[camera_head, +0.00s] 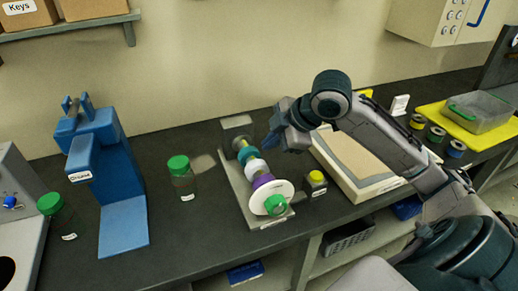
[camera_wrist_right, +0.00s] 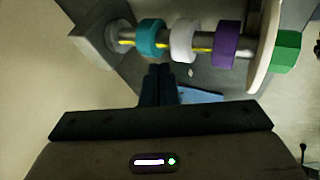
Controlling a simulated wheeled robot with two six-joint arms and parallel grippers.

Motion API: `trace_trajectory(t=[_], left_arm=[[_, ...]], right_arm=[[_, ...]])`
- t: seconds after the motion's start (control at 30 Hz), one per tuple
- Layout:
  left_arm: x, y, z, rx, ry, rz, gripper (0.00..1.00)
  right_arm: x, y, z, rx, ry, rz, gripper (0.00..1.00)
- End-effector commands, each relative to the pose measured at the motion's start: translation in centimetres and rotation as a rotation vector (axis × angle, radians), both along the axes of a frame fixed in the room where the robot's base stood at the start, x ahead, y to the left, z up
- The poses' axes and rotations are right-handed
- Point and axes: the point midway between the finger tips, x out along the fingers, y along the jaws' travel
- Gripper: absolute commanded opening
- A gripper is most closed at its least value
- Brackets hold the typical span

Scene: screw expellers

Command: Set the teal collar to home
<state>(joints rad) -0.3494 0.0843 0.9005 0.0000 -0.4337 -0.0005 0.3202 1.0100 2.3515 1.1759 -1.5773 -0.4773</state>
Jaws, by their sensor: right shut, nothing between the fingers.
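The teal collar (camera_head: 246,156) sits on the shaft of the screw expeller between the grey end block and a white collar (camera_head: 256,166). It also shows in the right wrist view (camera_wrist_right: 152,38), left of the white collar and the purple collar (camera_wrist_right: 226,44). A cream disc and a green hex knob (camera_head: 276,204) are at the front end of the shaft. My right gripper (camera_head: 272,141) is shut and empty, just to the right of the teal collar and apart from it. In the right wrist view its fingers (camera_wrist_right: 158,86) point toward the teal collar. My left gripper is not in view.
A green-lidded jar (camera_head: 182,178) and a blue stand (camera_head: 105,165) are left of the expeller. A small yellow-topped jar (camera_head: 316,183) and a cream-framed tray (camera_head: 376,190) are to its right. The counter's front edge is close to the knob.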

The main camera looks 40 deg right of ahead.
Motion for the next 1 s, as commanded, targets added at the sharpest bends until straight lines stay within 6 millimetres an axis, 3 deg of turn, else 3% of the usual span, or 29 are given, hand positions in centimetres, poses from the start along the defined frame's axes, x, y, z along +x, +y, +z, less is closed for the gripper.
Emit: trace_trajectory(t=[0.5, 1.0], left_arm=[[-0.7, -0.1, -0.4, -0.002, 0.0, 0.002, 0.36], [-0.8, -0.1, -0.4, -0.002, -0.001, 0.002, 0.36]], right_arm=[[2.6, 1.3, -3.8, 0.002, 0.002, 0.0, 0.0], [2.9, 1.4, -4.3, -0.001, 0.0, 0.0, 0.0]])
